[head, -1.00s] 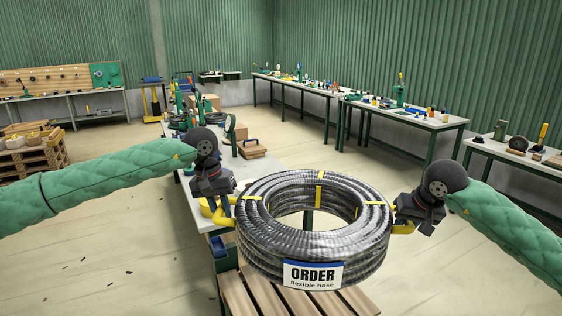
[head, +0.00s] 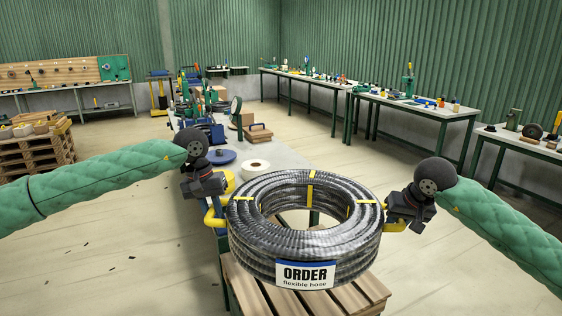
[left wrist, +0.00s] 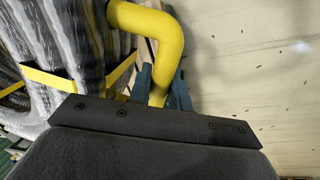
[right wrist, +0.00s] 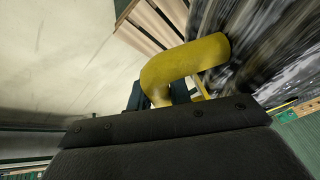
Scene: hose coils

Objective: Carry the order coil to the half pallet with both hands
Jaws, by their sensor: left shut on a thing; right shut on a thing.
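The order coil (head: 305,240) is a thick ring of black ribbed hose with yellow straps and a white-and-blue ORDER label (head: 305,275). It is level in front of me, between my grippers. My left gripper (head: 212,203) is shut on the yellow handle at the coil's left side; that handle also shows in the left wrist view (left wrist: 150,32). My right gripper (head: 398,218) is shut on the right yellow handle, seen in the right wrist view (right wrist: 190,62). The half pallet (head: 352,294), of wooden slats, shows below the coil, partly hidden by it. I cannot tell whether they touch.
A long table (head: 222,172) runs behind the coil, with a blue disc (head: 221,157) and a white roll (head: 256,167) on it. Workbenches (head: 410,108) line the right wall. Stacked pallets (head: 38,150) stand at the far left. The floor at left is open.

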